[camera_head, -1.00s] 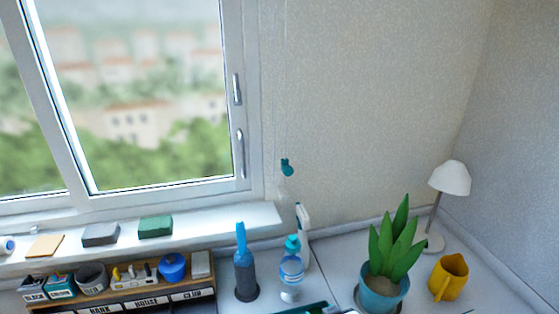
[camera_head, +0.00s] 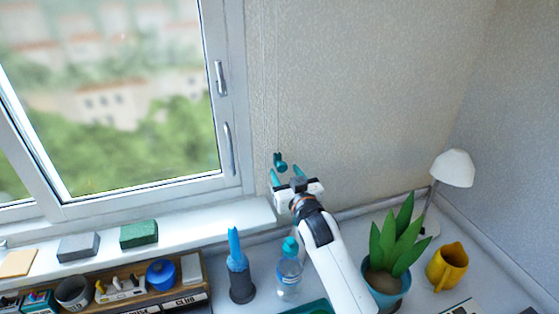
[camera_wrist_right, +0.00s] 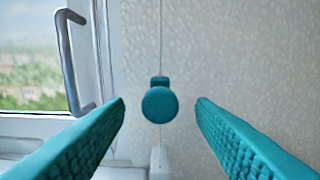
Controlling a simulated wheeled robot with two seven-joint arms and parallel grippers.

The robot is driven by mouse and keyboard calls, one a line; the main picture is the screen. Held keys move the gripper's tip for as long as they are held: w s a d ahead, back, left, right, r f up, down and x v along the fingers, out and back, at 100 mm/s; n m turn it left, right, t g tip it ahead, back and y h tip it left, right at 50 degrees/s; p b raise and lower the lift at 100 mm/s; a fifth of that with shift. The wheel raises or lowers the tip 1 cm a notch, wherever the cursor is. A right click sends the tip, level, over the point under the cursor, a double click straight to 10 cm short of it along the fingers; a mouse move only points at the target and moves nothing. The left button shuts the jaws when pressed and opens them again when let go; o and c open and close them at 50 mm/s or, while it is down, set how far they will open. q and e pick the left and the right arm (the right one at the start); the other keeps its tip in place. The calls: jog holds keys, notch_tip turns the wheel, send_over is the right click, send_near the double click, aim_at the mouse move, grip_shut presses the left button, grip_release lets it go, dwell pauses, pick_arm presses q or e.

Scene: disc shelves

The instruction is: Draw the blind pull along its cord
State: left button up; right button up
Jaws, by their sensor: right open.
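The teal blind pull (camera_head: 280,161) hangs on a thin cord (camera_head: 277,100) against the wall, right of the window. My right gripper (camera_head: 286,176) is open just below and in front of the pull in the head view. In the right wrist view the round pull (camera_wrist_right: 160,104) lies between the two spread teal fingers (camera_wrist_right: 160,112), slightly beyond their tips, with clear gaps on both sides. The cord (camera_wrist_right: 161,40) runs straight up from it. My left gripper is not in view.
The window handle (camera_head: 229,148) is left of the pull. Green and grey blocks (camera_head: 139,234) sit on the sill. The wall right of the cord is bare.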

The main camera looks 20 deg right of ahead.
aim_at(283, 169)
jog(key=w, duration=0.4)
jog(key=shift+w+a, duration=0.1)
jog(key=shift+w, duration=0.05)
jog(key=shift+w+p, duration=0.25)
jog(key=shift+p, duration=0.05)
jog(key=shift+w, duration=0.3)
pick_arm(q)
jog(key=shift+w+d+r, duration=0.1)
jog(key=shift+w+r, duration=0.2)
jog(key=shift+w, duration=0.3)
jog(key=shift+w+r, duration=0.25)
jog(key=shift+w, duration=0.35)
pick_arm(e)
jog(key=shift+w+f, duration=0.1)
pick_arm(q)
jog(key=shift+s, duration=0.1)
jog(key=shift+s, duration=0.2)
pick_arm(e)
grip_shut()
